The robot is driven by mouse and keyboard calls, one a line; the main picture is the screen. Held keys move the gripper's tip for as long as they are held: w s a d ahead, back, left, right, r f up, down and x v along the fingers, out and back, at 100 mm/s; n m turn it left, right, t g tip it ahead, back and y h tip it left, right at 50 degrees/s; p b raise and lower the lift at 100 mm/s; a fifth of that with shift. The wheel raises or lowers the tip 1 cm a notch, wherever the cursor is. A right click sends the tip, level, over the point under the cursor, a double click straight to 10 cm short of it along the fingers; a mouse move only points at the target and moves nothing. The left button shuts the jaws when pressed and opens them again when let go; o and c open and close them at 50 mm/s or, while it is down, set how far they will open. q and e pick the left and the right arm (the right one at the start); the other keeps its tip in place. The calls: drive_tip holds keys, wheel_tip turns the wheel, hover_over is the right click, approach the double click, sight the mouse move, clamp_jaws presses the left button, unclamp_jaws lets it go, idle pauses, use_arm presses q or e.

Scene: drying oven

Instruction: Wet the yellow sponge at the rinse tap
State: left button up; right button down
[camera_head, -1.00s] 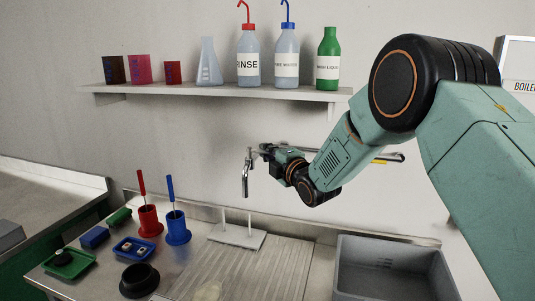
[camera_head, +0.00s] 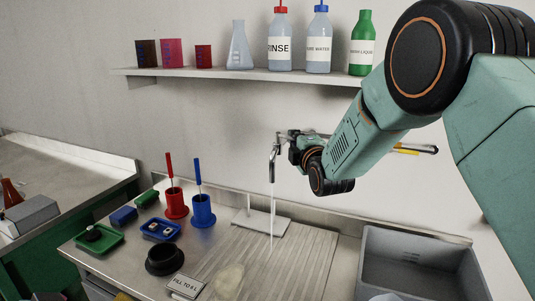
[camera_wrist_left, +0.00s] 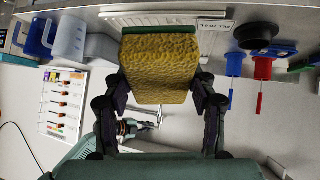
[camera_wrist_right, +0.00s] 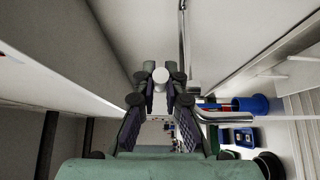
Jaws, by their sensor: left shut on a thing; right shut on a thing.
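The yellow sponge (camera_wrist_left: 160,65) with a green layer shows large in the left wrist view. My left gripper (camera_wrist_left: 160,95) is shut on its two sides. In the head view the left gripper does not show clearly. The rinse tap's spout (camera_head: 273,165) hangs from the wall above the ribbed drainboard. A thin pale water stream (camera_head: 272,215) falls from it. My right gripper (camera_head: 294,146) is at the tap's body, beside the spout. In the right wrist view it is shut on a pale round tap knob (camera_wrist_right: 161,75).
A grey basin (camera_head: 415,245) stands right of the drainboard (camera_head: 300,260). At left are a red holder (camera_head: 176,205), a blue holder (camera_head: 203,212), a blue tray (camera_head: 161,229) and a black bowl (camera_head: 164,260). A bottle shelf (camera_head: 250,76) runs above the tap.

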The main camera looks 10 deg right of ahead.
drive_tip(key=shift+s+a+m+h, duration=0.1)
drive_tip(key=shift+s+m+h, duration=0.1)
drive_tip(key=shift+m+h, duration=0.5)
drive_tip(key=shift+h, duration=0.4)
drive_tip(key=c, duration=1.4)
unclamp_jaws()
drive_tip(key=shift+s+d, duration=0.1)
drive_tip(key=shift+d, duration=0.1)
drive_tip(key=shift+a, duration=0.15)
drive_tip(key=shift+a, duration=0.1)
drive_tip(key=s+a, duration=0.1)
drive_tip(key=s, duration=1.1)
